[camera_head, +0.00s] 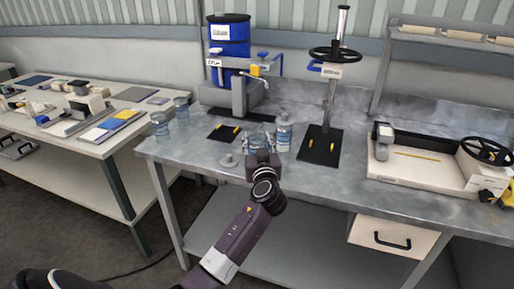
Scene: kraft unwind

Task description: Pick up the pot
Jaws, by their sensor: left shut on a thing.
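My left gripper (260,141) reaches over the front of the grey metal bench. It is shut on a small clear pot with a bluish tint (257,138), largely hidden by the gripper. Whether the pot touches the bench cannot be told. A similar clear pot (284,134) stands upright just right of the gripper. Two more such pots, a nearer one (160,123) and a farther one (181,108), stand near the bench's left end. My right gripper is not in view.
A round grey lid-like piece (229,160) lies left of the gripper. A blue drum (229,38) with a yellow tap stands behind. A press with a handwheel (334,52) stands right on a black mat (320,146). A white machine (425,168) fills the right side.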

